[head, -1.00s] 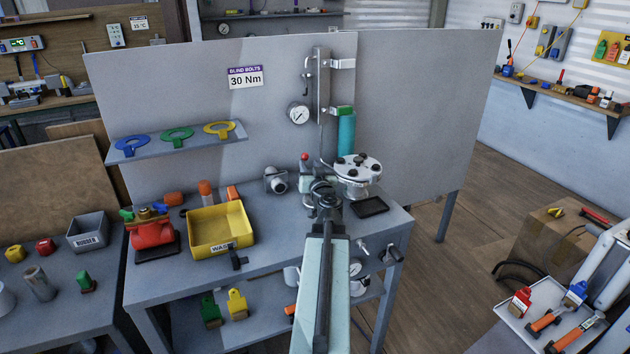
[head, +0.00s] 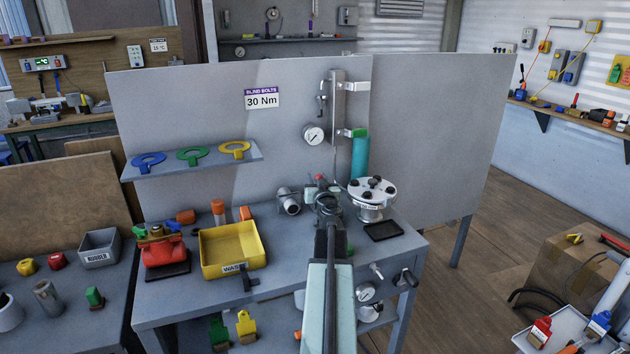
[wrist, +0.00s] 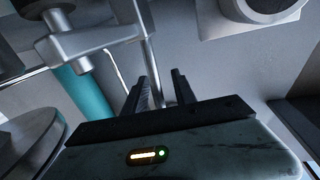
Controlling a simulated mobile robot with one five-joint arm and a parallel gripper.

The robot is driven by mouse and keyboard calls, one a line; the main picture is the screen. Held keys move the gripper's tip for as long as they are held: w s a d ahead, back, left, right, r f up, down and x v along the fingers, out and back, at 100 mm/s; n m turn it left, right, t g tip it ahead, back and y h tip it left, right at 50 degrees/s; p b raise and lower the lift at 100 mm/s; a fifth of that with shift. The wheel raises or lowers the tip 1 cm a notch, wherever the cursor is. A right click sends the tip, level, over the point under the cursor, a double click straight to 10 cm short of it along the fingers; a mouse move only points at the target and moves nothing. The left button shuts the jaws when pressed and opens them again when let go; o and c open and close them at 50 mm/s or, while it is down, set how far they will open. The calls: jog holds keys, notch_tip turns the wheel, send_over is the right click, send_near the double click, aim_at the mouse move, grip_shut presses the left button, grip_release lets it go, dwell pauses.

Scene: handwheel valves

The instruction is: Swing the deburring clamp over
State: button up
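A small red knob (head: 319,178) shows on the bench just behind the end of my arm in the head view. It seems to belong to a grey clamp-like fitting, mostly hidden by my arm, so I cannot tell which way the clamp lies. My gripper (wrist: 162,88) shows in the wrist view with two dark fingers apart and nothing between them. A grey metal arm with a round post (wrist: 88,38) is at the upper left of that view, apart from the fingers. In the head view the fingertips are hard to make out.
A bolted round flange (head: 372,188) stands right of my arm, before a teal cylinder (head: 360,158). A grey pipe fitting (head: 289,203) is at its left. A pressure gauge (head: 313,135) hangs on the back panel. A yellow bin (head: 232,250) and red valve (head: 162,252) stand farther left.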

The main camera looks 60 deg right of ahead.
jog(key=shift+c, duration=0.3)
grip_shut()
dwell(1.1)
